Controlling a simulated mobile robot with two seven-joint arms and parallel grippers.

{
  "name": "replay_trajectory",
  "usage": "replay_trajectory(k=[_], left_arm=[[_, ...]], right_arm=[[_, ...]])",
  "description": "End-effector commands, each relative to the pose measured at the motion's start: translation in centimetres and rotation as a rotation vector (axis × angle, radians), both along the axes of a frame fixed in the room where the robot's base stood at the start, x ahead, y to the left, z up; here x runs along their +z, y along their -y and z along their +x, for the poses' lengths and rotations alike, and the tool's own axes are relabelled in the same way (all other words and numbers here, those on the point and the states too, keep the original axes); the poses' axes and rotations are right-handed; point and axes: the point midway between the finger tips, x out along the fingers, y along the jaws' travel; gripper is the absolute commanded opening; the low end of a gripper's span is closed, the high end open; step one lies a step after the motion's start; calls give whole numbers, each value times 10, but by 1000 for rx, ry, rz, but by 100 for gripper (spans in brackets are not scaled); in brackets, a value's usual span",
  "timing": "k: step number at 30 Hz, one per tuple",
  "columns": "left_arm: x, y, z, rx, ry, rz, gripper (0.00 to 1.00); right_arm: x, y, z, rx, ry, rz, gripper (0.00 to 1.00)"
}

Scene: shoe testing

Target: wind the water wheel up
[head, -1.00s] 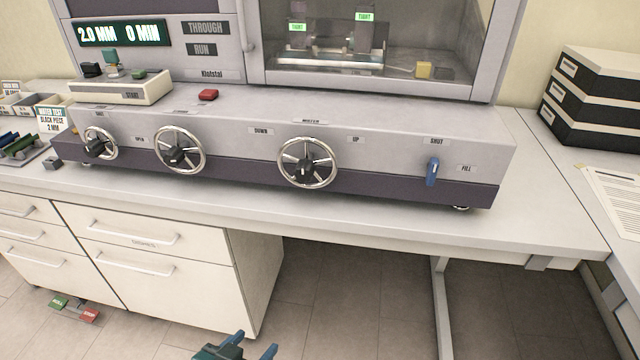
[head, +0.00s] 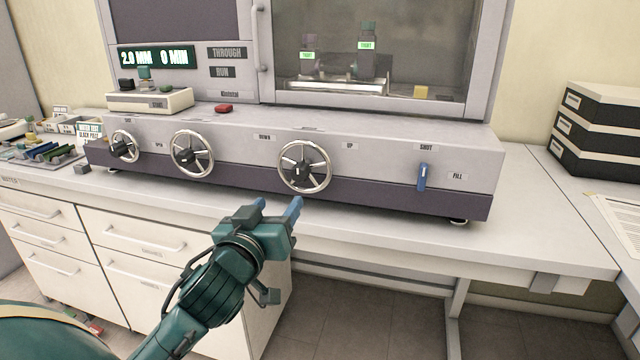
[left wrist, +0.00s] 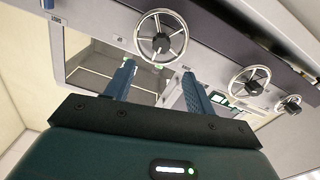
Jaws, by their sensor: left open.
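The water wheel (head: 305,166) is the chrome handwheel with a dark hub, between the DOWN and UP labels on the machine's front panel. A small white mark on its hub points down. In the left wrist view the wheel (left wrist: 161,36) shows beyond my fingertips. My left gripper (head: 279,203) is open and empty, below and slightly left of the wheel, apart from it. Its two blue fingers also show spread in the left wrist view (left wrist: 156,72). My right gripper is out of view.
Two similar handwheels, the middle one (head: 193,154) and the far left one (head: 124,146), sit left of it. A blue lever (head: 422,177) points down at the right. The countertop edge (head: 400,246) runs below the panel. Black-and-white boxes (head: 598,130) are stacked at the right.

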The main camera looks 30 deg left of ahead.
Motion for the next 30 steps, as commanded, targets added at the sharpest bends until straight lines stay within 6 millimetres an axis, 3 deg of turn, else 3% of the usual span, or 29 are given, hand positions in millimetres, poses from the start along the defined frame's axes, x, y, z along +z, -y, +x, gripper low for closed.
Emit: replay_trajectory(k=[18, 24, 30], left_arm=[[1, -26, 108, -1, -4, 2, 55], [0, -29, 123, -2, -4, 1, 55], [-1, -29, 124, -2, -5, 2, 55]], right_arm=[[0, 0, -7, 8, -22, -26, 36], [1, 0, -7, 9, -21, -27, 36], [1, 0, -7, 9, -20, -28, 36]])
